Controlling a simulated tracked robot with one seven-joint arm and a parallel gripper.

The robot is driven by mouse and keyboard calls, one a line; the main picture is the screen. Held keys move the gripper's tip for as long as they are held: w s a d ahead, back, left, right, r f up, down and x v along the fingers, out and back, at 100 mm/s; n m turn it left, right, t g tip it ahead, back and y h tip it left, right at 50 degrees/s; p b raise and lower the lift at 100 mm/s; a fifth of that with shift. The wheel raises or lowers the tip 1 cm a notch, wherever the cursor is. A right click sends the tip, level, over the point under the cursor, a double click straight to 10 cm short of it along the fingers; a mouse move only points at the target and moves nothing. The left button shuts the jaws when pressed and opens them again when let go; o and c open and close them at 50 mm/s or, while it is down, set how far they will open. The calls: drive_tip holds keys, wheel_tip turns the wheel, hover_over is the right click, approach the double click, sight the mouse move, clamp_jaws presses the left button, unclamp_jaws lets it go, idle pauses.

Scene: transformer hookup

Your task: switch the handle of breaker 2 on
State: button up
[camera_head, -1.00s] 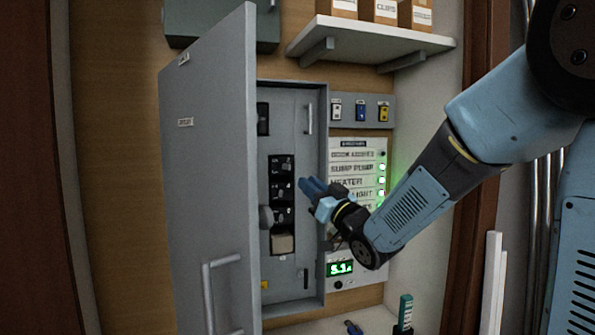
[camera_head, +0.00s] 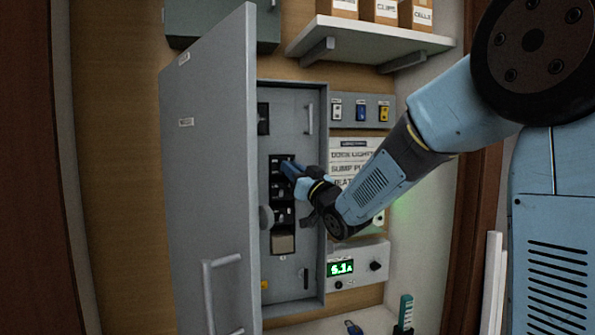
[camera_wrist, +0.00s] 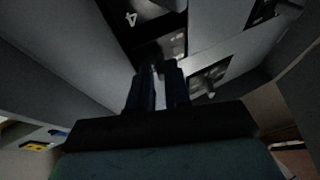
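The breaker column (camera_head: 281,215) is a dark vertical strip of switches inside the open grey cabinet in the head view. My gripper (camera_head: 288,169) is at its upper part, with narrow fingers close together. It hides some handles there. In the wrist view my gripper's fingers (camera_wrist: 160,70) nearly meet, with a thin pale gap between them. Their tips are at a dark switch (camera_wrist: 168,48), and contact cannot be told. A breaker face marked 4 (camera_wrist: 132,18) is beside it. The breaker 2 number cannot be read, and its handle position cannot be told.
The cabinet door (camera_head: 210,170) stands open on the left. A label board (camera_head: 352,158) and a green-lit display (camera_head: 341,268) are right of the cabinet, partly behind my arm. A shelf with boxes (camera_head: 378,38) is above. A lower switch (camera_wrist: 210,78) lies close to my fingers.

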clamp_jaws()
drive_tip(key=shift+d, duration=0.1)
drive_tip(key=shift+r, duration=0.1)
idle(0.4)
drive_tip(key=shift+s+a+m+t+h, duration=0.15)
drive_tip(key=shift+a+m+t+h, duration=0.1)
drive_tip(key=shift+m+t+h, duration=0.6)
drive_tip(key=shift+s+a+m+t+h, duration=0.1)
drive_tip(key=shift+a+m+t+h, duration=0.65)
drive_tip(key=shift+h, duration=1.35)
drive_tip(key=shift+s+a+m+t+h, duration=0.2)
drive_tip(key=shift+m+h, duration=1.1)
drive_tip(key=shift+h, duration=0.85)
drive_tip(key=shift+s+a+m+t+h, duration=0.1)
drive_tip(key=shift+a+m+t+h, duration=0.35)
drive_tip(key=shift+m+h, duration=1.1)
drive_tip(key=shift+a+n+h, duration=0.1)
drive_tip(key=shift+n+h, duration=0.25)
drive_tip(key=shift+h, duration=0.6)
